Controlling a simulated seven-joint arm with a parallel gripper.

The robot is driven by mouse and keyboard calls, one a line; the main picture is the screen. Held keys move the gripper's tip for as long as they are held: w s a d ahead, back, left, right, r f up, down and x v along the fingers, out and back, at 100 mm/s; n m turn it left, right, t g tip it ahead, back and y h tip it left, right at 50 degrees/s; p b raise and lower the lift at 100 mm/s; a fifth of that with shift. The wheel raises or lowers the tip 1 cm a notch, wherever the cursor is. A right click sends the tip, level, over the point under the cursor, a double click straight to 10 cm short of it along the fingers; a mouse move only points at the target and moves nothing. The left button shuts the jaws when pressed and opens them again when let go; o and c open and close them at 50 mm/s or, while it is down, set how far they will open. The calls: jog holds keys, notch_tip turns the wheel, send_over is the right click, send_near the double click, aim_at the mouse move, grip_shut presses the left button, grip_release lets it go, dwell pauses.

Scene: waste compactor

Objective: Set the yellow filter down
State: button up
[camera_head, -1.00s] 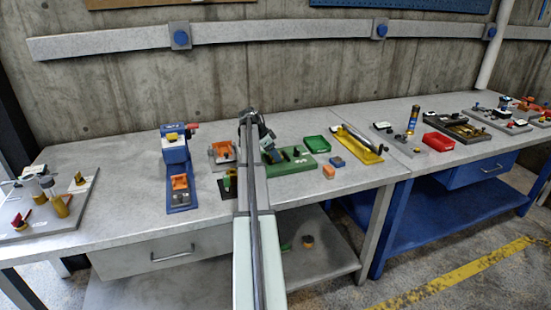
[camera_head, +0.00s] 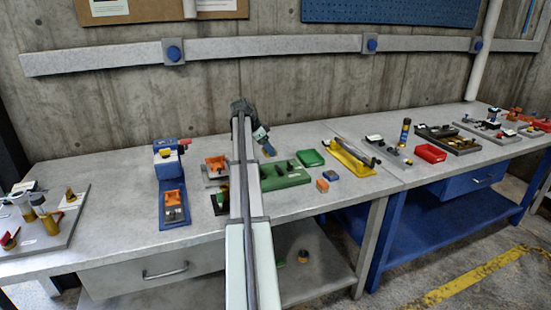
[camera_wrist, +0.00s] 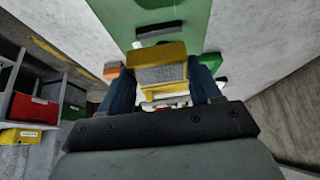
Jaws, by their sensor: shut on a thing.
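The yellow filter (camera_wrist: 160,72), a small block with a grey mesh face, sits between the blue fingers of my gripper (camera_wrist: 163,88) in the wrist view. My gripper is shut on it. A green fixture (camera_wrist: 120,18) with dark slots lies beyond the filter in that view. In the head view my gripper (camera_head: 267,150) is above the back left part of the green fixture (camera_head: 287,178), which stands on the grey bench. The filter is too small to make out there. I cannot tell how large the gap between filter and fixture is.
A green tray (camera_head: 311,158) and a yellow holder (camera_head: 350,160) stand right of the fixture. A blue device (camera_head: 170,180) stands to the left. The bench front right of my arm is clear.

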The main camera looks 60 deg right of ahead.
jog(key=s+d+m, duration=0.1)
jog(key=s+d, duration=0.3)
jog(key=s, duration=0.2)
send_over(312, 159)
jog(key=w+a, duration=0.1)
jog(key=a, duration=0.1)
notch_tip(312, 159, down, 2)
jog(key=shift+w+d+f, duration=0.1)
jog(key=shift+d+f, duration=0.05)
jog(key=shift+f, duration=2.25)
jog(key=shift+w+d+f, duration=0.1)
jog(key=shift+f, duration=2.25)
jog(key=shift+f, duration=0.1)
jog(key=o, duration=1.1)
jog(key=v, duration=1.2)
